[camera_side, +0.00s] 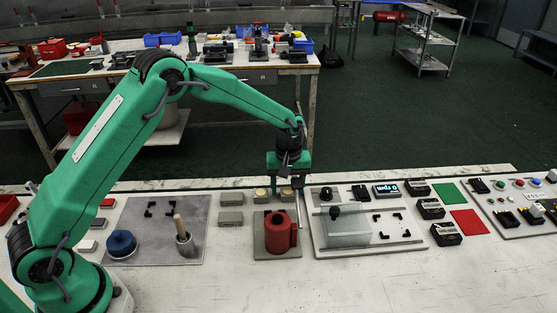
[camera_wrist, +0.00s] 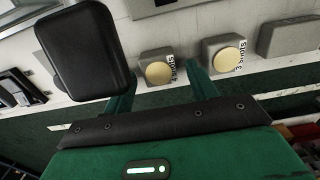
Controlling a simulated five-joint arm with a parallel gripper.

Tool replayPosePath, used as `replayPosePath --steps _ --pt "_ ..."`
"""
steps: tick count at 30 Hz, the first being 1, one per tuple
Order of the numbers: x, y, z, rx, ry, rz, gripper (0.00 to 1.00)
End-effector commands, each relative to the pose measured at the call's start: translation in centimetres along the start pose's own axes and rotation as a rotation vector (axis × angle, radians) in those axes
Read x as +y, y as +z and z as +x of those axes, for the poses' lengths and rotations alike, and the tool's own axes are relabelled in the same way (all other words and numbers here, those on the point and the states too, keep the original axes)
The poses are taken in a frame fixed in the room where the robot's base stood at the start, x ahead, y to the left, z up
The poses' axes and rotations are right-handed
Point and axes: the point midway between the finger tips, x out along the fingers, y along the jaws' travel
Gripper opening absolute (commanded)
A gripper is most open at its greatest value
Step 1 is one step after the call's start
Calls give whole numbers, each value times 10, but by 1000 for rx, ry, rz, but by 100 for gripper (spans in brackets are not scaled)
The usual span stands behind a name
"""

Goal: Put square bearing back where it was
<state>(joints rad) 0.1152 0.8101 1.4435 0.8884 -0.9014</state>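I cannot pick out a square bearing with certainty in either view. My gripper (camera_side: 287,190) points down above the back of the bench, behind the red cylinder, with its two fingers apart. Beyond the fingertips are two grey blocks, a left one (camera_wrist: 145,72) and a right one (camera_wrist: 213,46).
Plain grey blocks (camera_side: 231,218) sit left. The bench front is clear.

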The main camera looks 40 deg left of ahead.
Motion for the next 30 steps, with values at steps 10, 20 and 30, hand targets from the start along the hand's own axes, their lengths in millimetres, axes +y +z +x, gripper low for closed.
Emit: replayPosePath --steps 10,20,30 --pt "0 0 -5 1 1 0 58" --pt "1 0 -41 2 3 0 58" --pt "0 0 -96 2 3 0 58"
